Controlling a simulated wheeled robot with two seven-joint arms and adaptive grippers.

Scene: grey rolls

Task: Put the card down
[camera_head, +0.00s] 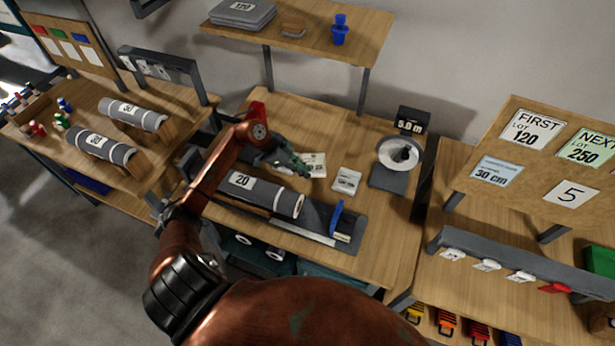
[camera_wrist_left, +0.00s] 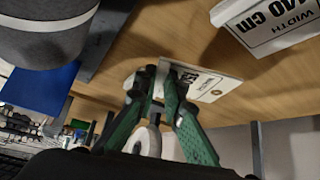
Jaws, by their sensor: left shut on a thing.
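My left gripper (camera_head: 297,165) is over the middle table and shut on a small white printed card (camera_head: 314,162). In the left wrist view, its green fingers (camera_wrist_left: 158,78) meet at the near edge of the card (camera_wrist_left: 207,84), which is partly hidden behind them. The card lies close to the wooden tabletop; I cannot tell whether it touches. My right gripper is not in view.
Another card (camera_head: 346,181) lies to the right; its "40 cm" width label (camera_wrist_left: 265,22) shows in the wrist view. A grey roll marked 20 (camera_head: 262,193) lies in front. A scale (camera_head: 388,178) stands at right. Bare wood (camera_head: 345,140) lies behind the cards.

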